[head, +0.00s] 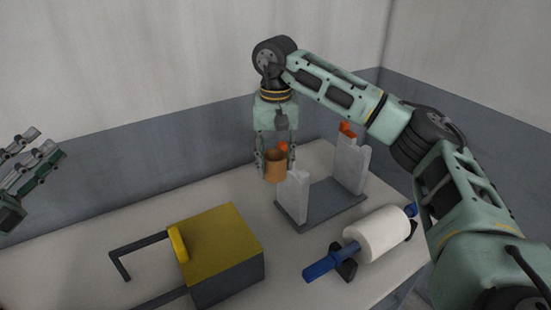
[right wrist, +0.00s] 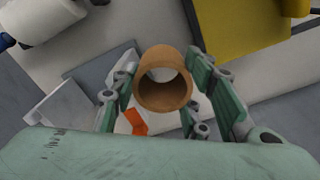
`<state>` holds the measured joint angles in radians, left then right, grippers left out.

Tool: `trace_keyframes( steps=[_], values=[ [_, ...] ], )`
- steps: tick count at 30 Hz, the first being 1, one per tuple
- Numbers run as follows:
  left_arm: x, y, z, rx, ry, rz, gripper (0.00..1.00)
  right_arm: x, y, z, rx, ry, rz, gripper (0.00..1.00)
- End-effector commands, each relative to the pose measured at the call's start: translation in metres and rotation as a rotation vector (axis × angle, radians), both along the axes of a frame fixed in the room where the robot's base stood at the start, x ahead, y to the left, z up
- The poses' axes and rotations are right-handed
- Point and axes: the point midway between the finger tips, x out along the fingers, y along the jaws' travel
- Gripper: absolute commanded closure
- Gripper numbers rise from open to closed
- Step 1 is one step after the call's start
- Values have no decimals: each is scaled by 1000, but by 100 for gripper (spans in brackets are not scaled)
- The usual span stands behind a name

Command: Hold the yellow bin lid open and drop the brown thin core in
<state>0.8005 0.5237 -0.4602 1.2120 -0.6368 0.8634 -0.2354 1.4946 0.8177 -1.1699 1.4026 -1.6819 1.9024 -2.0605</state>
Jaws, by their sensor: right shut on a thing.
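The brown thin core (head: 274,167) is a short hollow tube, held upright in my right gripper (head: 277,160) above the table, beside the left post of a stand. In the right wrist view the core (right wrist: 163,92) sits between the two fingers, its round opening facing the camera. The bin is a dark grey box (head: 229,283) with a flat yellow lid (head: 222,235), which lies shut. A raised yellow handle (head: 178,244) runs along the lid's left edge. The lid also shows in the right wrist view (right wrist: 245,25). My left gripper (head: 48,146) is open and empty at the far left, away from the bin.
A grey stand (head: 322,205) with two light uprights and orange tops stands behind the bin. A white roll (head: 380,236) on a blue rod (head: 325,267) lies at the right. A dark bracket (head: 121,262) extends left of the bin. The table's left part is clear.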

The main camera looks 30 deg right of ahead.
Motion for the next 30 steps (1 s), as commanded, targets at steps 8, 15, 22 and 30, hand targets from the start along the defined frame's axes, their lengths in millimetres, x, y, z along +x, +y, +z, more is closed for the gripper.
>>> trace_keyframes(
  steps=[8,15,22,30],
  values=[
    [-65,-126,0,390,-444,-219,62,0,0,0,0,0,0,82],
    [-139,-212,-34,765,-1002,-492,62,0,0,0,0,0,0,82],
    [-199,-239,-106,1204,-1874,-1003,62,0,0,0,0,0,0,82],
    [-181,-199,-130,-1264,2203,1441,62,0,0,0,0,0,0,82]
  ],
)
